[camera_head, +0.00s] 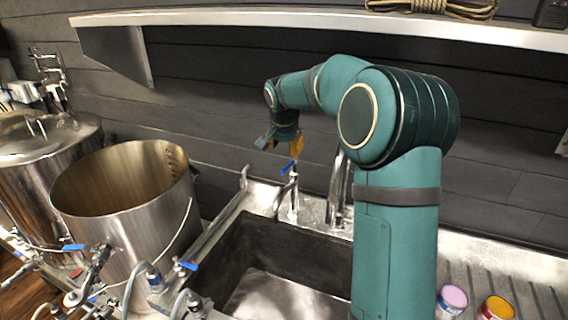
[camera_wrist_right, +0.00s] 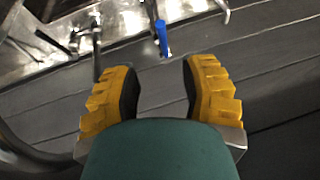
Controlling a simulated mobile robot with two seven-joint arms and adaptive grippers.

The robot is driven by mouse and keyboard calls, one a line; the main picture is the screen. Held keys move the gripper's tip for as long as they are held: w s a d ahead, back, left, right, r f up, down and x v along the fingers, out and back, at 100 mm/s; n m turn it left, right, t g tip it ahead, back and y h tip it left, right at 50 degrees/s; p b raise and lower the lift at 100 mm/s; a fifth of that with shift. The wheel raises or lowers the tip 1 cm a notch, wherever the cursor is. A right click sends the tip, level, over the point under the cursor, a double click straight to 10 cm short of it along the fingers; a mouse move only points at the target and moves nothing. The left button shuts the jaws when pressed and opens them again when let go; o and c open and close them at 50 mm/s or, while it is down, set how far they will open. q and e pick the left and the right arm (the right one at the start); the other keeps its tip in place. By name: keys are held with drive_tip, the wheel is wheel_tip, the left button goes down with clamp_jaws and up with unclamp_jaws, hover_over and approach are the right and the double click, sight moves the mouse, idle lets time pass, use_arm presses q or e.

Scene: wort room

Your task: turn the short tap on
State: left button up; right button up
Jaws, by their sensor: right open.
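The short tap (camera_head: 294,197) stands at the back rim of the sink, with a blue lever (camera_head: 288,167) on top. In the right wrist view the blue lever (camera_wrist_right: 162,38) lies ahead of my fingertips, roughly centred between them. My right gripper (camera_head: 284,144) is just above and behind the lever in the head view. Its yellow fingers (camera_wrist_right: 160,76) are open with nothing between them. I cannot tell whether a finger touches the lever. My left gripper is not in view.
A taller tap (camera_head: 337,190) stands right of the short one, partly behind my right arm. The dark sink (camera_head: 262,238) is below. A large steel pot (camera_head: 128,205) and blue-handled valves (camera_head: 72,247) are at left. Two small cups (camera_head: 453,298) (camera_head: 496,308) sit on the drainer.

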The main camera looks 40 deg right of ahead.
sight(284, 169)
drive_tip(key=x, duration=1.3)
drive_tip(key=shift+w+f, duration=0.2)
drive_tip(key=shift+f, duration=0.05)
drive_tip(key=shift+c, duration=0.3)
clamp_jaws()
